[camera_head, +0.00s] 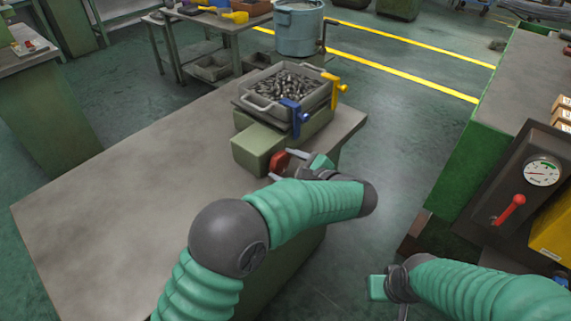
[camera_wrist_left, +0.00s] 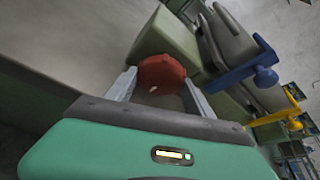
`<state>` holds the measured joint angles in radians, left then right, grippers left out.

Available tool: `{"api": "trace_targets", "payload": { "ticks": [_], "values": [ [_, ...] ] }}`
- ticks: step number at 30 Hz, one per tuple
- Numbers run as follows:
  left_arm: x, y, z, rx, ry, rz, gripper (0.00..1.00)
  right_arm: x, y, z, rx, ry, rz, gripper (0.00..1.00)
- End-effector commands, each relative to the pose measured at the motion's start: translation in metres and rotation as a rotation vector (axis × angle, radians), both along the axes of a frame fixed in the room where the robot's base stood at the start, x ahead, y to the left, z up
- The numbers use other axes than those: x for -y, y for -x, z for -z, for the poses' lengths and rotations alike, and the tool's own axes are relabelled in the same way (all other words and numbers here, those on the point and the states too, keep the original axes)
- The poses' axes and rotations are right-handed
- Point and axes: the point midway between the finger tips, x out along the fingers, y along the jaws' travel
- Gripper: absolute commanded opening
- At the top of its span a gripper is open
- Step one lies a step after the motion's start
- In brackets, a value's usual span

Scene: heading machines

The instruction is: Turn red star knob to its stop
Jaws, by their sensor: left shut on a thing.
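The red star knob (camera_head: 278,161) sits on the front face of a green box-like housing (camera_head: 252,148) on the grey table. My left gripper (camera_head: 288,164) reaches it from the front right. In the left wrist view the knob (camera_wrist_left: 161,75) lies between the two fingers of my left gripper (camera_wrist_left: 160,88), which are shut on it. Part of the knob is hidden by the gripper in the head view. My right gripper (camera_head: 378,287) is at the lower right, away from the knob, and its fingers cannot be made out.
A metal tray of small parts (camera_head: 288,88) stands behind the housing. A blue handle (camera_head: 295,115) and a yellow handle (camera_head: 336,87) stick out near it. A panel with a gauge (camera_head: 541,173) and red lever (camera_head: 510,209) is at right. The table's left part is clear.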

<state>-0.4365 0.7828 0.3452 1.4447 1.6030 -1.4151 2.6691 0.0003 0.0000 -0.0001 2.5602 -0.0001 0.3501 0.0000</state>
Motion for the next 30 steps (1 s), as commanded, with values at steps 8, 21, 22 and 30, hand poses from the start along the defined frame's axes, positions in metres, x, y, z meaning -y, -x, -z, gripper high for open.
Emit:
{"api": "trace_targets", "payload": {
  "ticks": [8,21,22,30],
  "values": [
    [-0.0034,-0.0023,-0.0032,0.008,-0.012,-0.014,0.2,-0.0001,-0.0001,-0.0002,0.0,0.0,0.0,0.36],
    [-0.0015,-0.0022,-0.0031,-0.033,-0.036,-0.01,0.21,-0.0001,-0.0001,-0.0021,0.0,0.0,0.0,0.36],
    [-0.0013,-0.0021,-0.0031,-0.044,-0.044,-0.01,0.21,-0.0001,-0.0001,-0.0026,0.0,0.0,0.0,0.36],
    [0.0005,-0.0027,-0.0031,-0.188,-0.147,-0.008,0.21,-0.0001,-0.0001,-0.0098,0.0,0.0,0.0,0.36]
  ]
}}
